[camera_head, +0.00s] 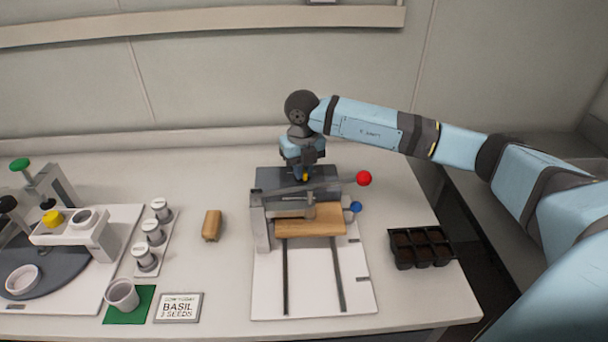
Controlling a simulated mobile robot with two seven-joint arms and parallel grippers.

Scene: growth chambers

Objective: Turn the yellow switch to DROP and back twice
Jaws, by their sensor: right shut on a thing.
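The yellow switch (305,178) is a small yellow piece on the dark top plate (268,178) of the machine at the centre of the bench. My right gripper (304,171) points down over it from behind and is shut on it. The fingers hide most of the switch, and I cannot read its position or any DROP label. My left gripper is not in view.
A lever with a red ball (364,178) and a blue knob (356,207) stick out right of the machine. A wooden block (309,222) sits in it. A black cell tray (421,247) stands right. A cup (122,294), sign (178,307) and yellow-capped device (53,218) stand left.

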